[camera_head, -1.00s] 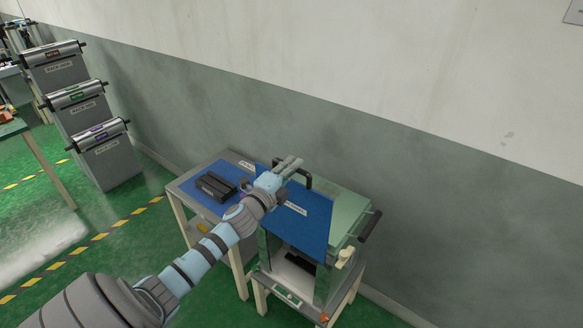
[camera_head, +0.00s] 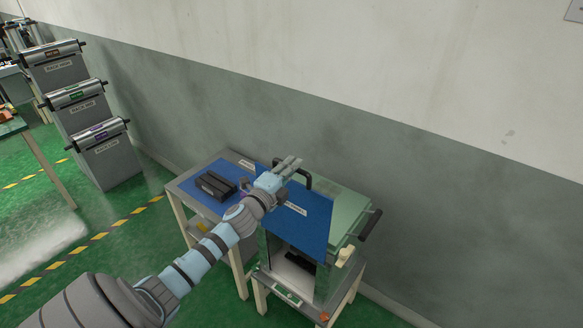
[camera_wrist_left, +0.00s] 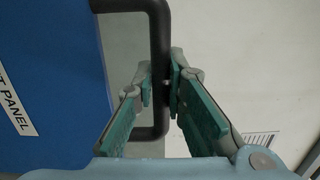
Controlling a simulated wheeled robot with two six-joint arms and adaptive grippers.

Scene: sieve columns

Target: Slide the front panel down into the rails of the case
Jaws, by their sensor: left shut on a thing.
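The front panel (camera_head: 300,222) is a blue sheet with a white label and a black handle (camera_head: 306,179) on its upper edge. My left gripper (camera_head: 290,165) is shut on that handle. In the left wrist view, the teal finger pads (camera_wrist_left: 166,88) close on the black handle (camera_wrist_left: 160,45), beside the blue panel (camera_wrist_left: 50,80). The panel stands at the front of the green case (camera_head: 350,198); its lower edge is above the case's open lower front. Whether its edges sit in the rails is hidden. My right gripper is in neither view.
The case stands on a small stand (camera_head: 330,308) with a cream knob (camera_head: 346,255) at its right. A side table (camera_head: 181,185) at the left holds dark blocks (camera_head: 215,186) on a blue mat. The wall is close behind.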

